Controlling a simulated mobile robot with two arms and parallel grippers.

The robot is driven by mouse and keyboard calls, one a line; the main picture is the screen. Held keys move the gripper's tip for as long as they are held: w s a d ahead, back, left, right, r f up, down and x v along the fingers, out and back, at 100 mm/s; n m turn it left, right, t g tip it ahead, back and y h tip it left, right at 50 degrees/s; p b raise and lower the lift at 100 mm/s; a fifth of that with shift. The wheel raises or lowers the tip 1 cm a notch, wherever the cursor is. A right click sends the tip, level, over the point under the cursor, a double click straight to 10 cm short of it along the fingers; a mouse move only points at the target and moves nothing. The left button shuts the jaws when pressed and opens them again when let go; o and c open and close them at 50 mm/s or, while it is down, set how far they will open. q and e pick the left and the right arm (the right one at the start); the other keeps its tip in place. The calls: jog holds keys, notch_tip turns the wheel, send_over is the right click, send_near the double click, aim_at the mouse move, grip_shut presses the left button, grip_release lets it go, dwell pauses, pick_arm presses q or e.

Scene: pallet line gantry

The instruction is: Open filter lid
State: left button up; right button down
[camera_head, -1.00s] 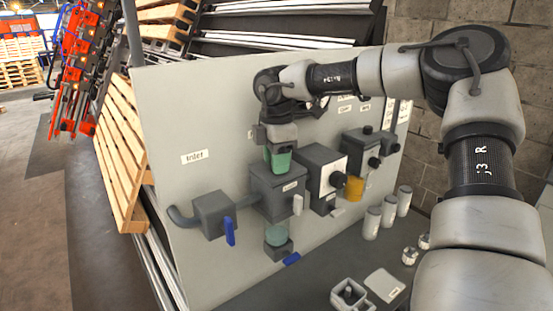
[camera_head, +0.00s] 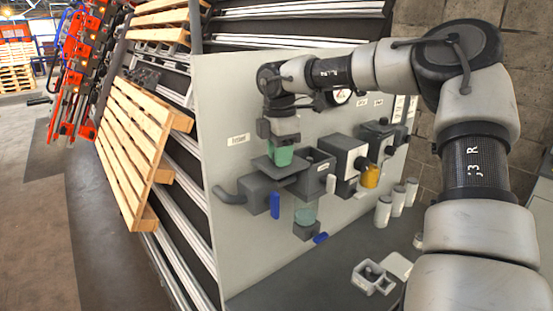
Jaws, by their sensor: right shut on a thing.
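A grey panel (camera_head: 225,95) carries a line of dark boxes. The filter box (camera_head: 313,180) stands in its middle with a dark opening on top. Its flat dark lid (camera_head: 259,165) lies to the left of the opening, above the inlet box (camera_head: 257,196). My right gripper (camera_head: 280,157), with green fingers, points down and is shut on the lid. The fingers partly cover the lid, and I cannot see whether a hinge joins it to the box. My left gripper is not in view.
A blue handle (camera_head: 275,204) hangs beside the inlet box. A clear bowl (camera_head: 305,213) sits under the filter box. A yellow knob (camera_head: 370,177) is to the right. White canisters (camera_head: 383,211) stand on the dark bench. A wooden pallet (camera_head: 130,140) leans at left.

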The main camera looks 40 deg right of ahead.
jog(key=shift+a+r, duration=0.1)
jog(key=shift+a, duration=0.05)
jog(key=shift+d, duration=0.45)
jog(key=c, duration=1.3)
grip_release()
jog(key=o, duration=0.3)
jog(key=shift+o, duration=0.7)
jog(key=shift+a, duration=0.1)
pick_arm(q)
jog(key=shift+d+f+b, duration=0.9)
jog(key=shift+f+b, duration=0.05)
jog(key=shift+b, duration=0.05)
pick_arm(e)
notch_tip(320, 180, up, 11)
jog(key=shift+f, duration=0.2)
